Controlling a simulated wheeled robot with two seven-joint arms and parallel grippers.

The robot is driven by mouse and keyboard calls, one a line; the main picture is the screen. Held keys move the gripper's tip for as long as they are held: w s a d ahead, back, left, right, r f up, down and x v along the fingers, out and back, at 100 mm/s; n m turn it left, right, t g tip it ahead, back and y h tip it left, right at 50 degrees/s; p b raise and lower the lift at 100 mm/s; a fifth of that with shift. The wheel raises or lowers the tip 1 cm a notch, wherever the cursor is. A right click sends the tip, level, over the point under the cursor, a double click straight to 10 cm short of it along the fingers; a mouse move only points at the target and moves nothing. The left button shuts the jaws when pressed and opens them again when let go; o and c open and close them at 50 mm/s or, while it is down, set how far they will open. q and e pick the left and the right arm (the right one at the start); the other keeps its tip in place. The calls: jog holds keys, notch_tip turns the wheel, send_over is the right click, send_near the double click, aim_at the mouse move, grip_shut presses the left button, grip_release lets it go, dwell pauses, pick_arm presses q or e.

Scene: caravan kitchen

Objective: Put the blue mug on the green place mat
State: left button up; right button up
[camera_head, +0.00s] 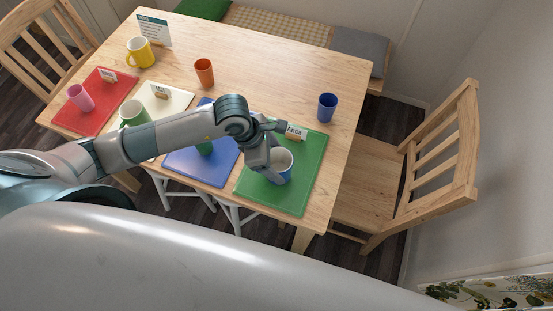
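The blue mug (287,175), white inside, is upright at the middle of the green place mat (300,198) on the right of the table. Whether its base touches the mat is hard to tell from above. My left gripper (272,164) is at the mug's left side, low over the mat, with its fingers close against the mug. The fingers and the mug's handle are partly hidden, so I cannot tell whether they are closed on it. My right gripper is not in view.
A name card (295,133) stands at the green mat's far edge. A blue tumbler (327,107) and an orange cup (204,73) stand farther back. Blue (212,176), white (178,102) and red (101,116) mats lie leftward. A chair (425,180) stands right.

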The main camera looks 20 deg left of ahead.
pick_arm(q)
jog(key=shift+o, duration=0.5)
jog(key=shift+r, duration=0.1)
jog(key=shift+r, duration=0.15)
jog(key=shift+a+r, duration=0.15)
jog(key=shift+r, duration=0.1)
jog(key=b+v, duration=0.2)
jog(key=v, duration=0.9)
jog(key=shift+b, duration=0.3)
jog(key=shift+s+a, duration=0.1)
jog(key=shift+s, duration=0.05)
